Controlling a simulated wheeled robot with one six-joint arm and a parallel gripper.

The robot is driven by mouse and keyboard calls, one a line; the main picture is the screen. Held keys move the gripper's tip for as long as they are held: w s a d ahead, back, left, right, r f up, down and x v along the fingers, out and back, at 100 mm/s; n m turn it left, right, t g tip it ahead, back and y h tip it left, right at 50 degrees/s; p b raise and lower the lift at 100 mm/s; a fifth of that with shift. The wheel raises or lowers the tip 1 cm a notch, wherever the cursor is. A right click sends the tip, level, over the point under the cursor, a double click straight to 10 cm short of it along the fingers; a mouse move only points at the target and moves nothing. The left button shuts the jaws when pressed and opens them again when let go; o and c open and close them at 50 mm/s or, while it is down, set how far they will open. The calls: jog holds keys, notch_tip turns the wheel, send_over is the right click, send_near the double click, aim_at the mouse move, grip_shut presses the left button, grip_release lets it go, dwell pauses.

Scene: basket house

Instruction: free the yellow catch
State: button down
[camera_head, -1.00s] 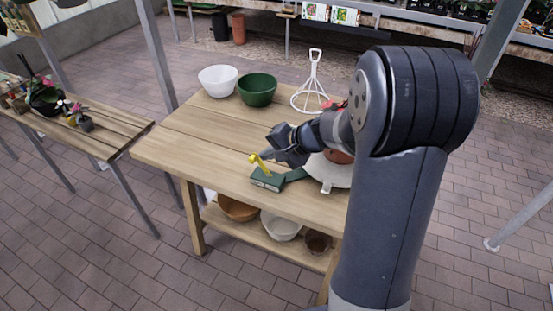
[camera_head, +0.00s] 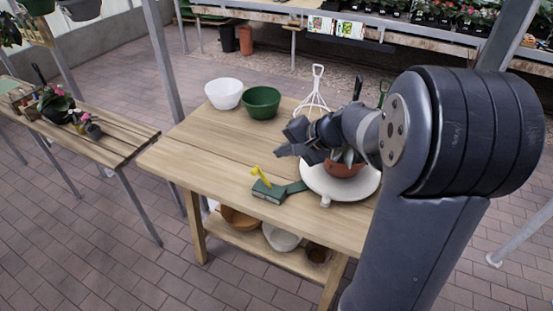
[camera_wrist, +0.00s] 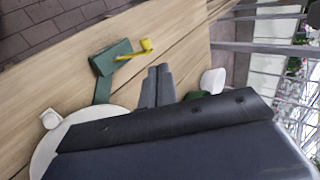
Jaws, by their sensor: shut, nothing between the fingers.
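The yellow catch (camera_head: 261,175) is a short lever that stands up tilted from a dark green block (camera_head: 269,191) near the front edge of the wooden table. A green strip runs from the block to a white round base (camera_head: 342,188), which carries a brown pot (camera_head: 344,168) with a plant, partly hidden by my arm. My gripper (camera_head: 283,149) is shut and empty. It is above the table, to the right of the catch and apart from it; its fingers (camera_wrist: 158,85) show in the wrist view.
A white bowl (camera_head: 224,93), a green bowl (camera_head: 262,102) and a white wire stand (camera_head: 314,96) are at the back of the table (camera_head: 190,147). The left part of the tabletop is clear. Bowls stand on the shelf below.

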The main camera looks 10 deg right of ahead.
jog(key=r, duration=0.1)
jog(key=s+d+r, duration=0.1)
jog(key=r, duration=0.1)
jog(key=s+d+r, duration=0.1)
jog(key=r, duration=0.1)
jog(key=shift+d, duration=0.15)
jog(key=shift+f, duration=0.15)
jog(key=w+a+f+b, duration=0.1)
jog(key=w+a+f, duration=0.1)
jog(key=f, duration=0.4)
jog(key=w+a+f, duration=0.2)
jog(key=a+f, duration=0.1)
jog(key=f, duration=0.3)
jog(key=shift+w+a+b, duration=0.3)
jog(key=shift+w+b, duration=0.05)
jog(key=shift+b, duration=0.05)
jog(key=shift+r, duration=0.1)
